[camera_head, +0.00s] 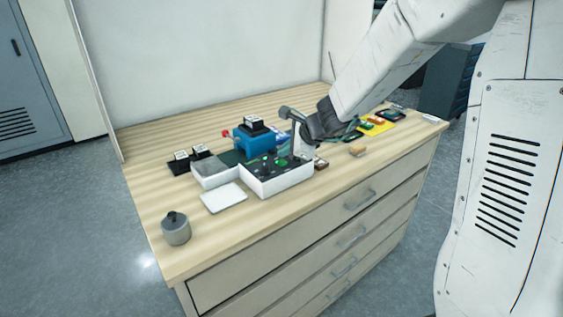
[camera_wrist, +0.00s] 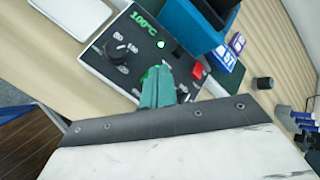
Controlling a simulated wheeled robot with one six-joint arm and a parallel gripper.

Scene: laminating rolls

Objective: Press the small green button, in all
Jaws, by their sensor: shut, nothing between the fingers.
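A white control box with a black top panel (camera_head: 274,181) stands on the bench. In the wrist view its panel (camera_wrist: 103,56) carries a green "100°C" display, black knobs, a small bright round light (camera_wrist: 161,43) and a red switch (camera_wrist: 197,70). A bright green patch, likely the green button (camera_wrist: 150,73), shows right beside my fingertips and is partly hidden by them. It also shows as a green spot (camera_head: 282,162) in the head view. My gripper (camera_wrist: 160,76) is shut and empty, with its teal fingers over the panel. I cannot tell whether they touch the button.
A blue device (camera_head: 252,140) stands behind the box, and a white plate (camera_head: 223,197) lies at its left. A grey lidded weight (camera_head: 175,228) stands near the front left edge. A wooden block (camera_head: 357,150) and yellow mat (camera_head: 379,127) lie to the right.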

